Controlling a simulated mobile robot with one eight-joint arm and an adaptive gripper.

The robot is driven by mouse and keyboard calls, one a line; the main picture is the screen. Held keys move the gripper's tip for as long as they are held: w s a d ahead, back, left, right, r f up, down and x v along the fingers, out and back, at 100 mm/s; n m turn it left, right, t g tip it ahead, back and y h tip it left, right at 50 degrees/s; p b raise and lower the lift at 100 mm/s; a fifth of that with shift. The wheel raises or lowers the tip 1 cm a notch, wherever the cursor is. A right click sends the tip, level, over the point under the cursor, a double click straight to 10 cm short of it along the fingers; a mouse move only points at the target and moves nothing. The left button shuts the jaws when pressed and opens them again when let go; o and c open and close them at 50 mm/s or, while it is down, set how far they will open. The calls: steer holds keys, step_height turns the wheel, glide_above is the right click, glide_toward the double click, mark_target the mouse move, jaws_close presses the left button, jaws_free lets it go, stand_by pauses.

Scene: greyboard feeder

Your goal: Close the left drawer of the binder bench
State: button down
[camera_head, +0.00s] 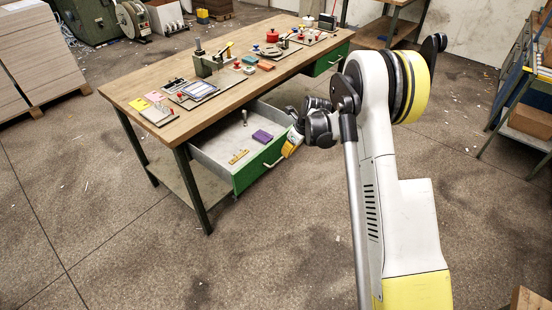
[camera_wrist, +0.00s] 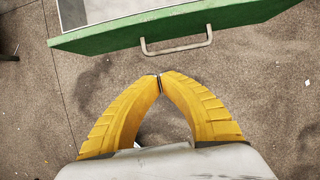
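The left drawer (camera_head: 246,176) of the binder bench (camera_head: 150,88) is pulled out, with its green front facing my arm. A purple item (camera_head: 262,136), a yellow item (camera_head: 238,157) and a small grey item lie inside it. In the wrist view the drawer's green front (camera_wrist: 110,38) and its pale bar handle (camera_wrist: 177,46) lie ahead of my gripper (camera_wrist: 159,77). The yellow fingers are shut tip to tip with nothing seen between them. A gap shows between the fingertips and the handle in that view. In the head view my gripper (camera_head: 291,148) is close to the drawer front's right end.
The right drawer (camera_head: 330,60) of the bench looks shut. Tools, trays and small parts cover much of the benchtop. Stacked grey boards (camera_head: 40,55) stand at the left, and a rack (camera_head: 525,95) stands at the right. The floor before the drawer is mostly clear.

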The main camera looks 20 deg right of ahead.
mark_target(272, 159)
steer(key=b+x, duration=0.1)
steer(key=x, duration=0.2)
steer(key=w+a+b+x, duration=0.1)
steer(key=b+x, duration=0.1)
steer(key=x, duration=0.2)
steer(key=r+b+x, duration=0.1)
steer(key=x, duration=0.2)
steer(key=shift+w+a+f+b, duration=0.25)
steer(key=shift+w+f+b, duration=0.15)
steer(key=shift+w, duration=0.1)
steer(key=shift+w+a+r, duration=0.2)
steer(key=shift+w+a, duration=0.15)
steer(key=shift+w, duration=0.2)
